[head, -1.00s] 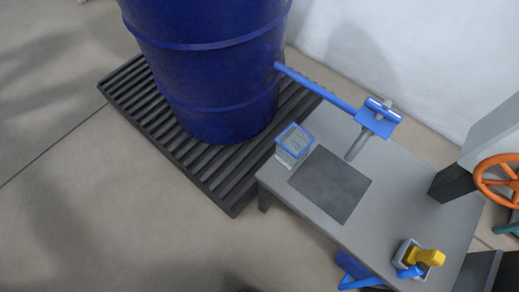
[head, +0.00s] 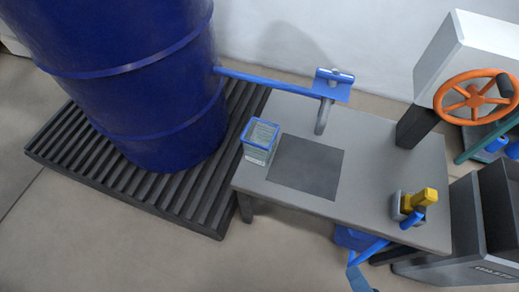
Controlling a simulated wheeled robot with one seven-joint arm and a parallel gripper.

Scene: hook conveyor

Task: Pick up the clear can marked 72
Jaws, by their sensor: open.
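A clear, box-shaped can (head: 259,144) with a blue rim stands upright at the left edge of the grey table (head: 395,150). Pale markings show on it, but they are too small to read, so I cannot confirm the number 72. It stands beside a dark square mat (head: 306,166) and looks clear of it. My gripper is not in view.
A big blue drum (head: 150,85) stands on a black slatted pallet (head: 205,205) left of the table. A blue bar (head: 265,80) runs from the drum to a bracket (head: 332,85) behind the can. A small holder with a yellow-topped item (head: 425,197) sits at right. An orange handwheel (head: 475,95) is beyond.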

